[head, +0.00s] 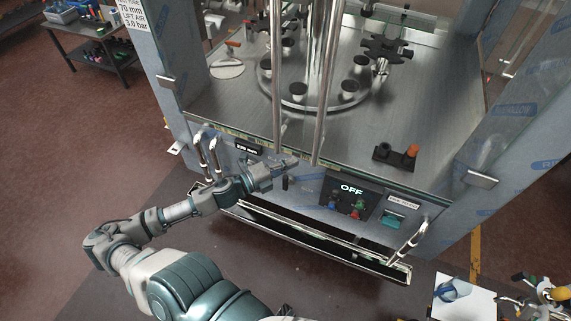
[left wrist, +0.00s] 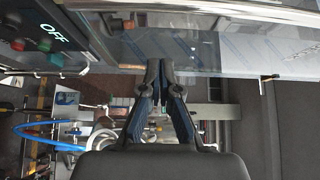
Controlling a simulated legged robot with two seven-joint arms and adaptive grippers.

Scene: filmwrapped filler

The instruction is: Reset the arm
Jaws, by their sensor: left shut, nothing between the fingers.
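My left arm (head: 178,212) reaches in from the lower left in the head view, stretched toward the front of a metal filling machine (head: 230,110). My left gripper (head: 292,163) is at the machine's front edge, above and left of the control panel (head: 348,196) that reads OFF. In the left wrist view the fingers of the left gripper (left wrist: 160,66) are together and hold nothing. The same panel shows there at the upper left (left wrist: 48,42). Whether the fingertips touch the machine is unclear. My right gripper is not in view.
A long tray-like ledge (head: 300,240) with chrome handles runs below the panel. A round turntable (head: 312,95) stands on the machine's deck behind vertical rods. A cart (head: 95,50) is at the upper left. Tools and a white sheet (head: 462,298) lie at the lower right. Floor at left is clear.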

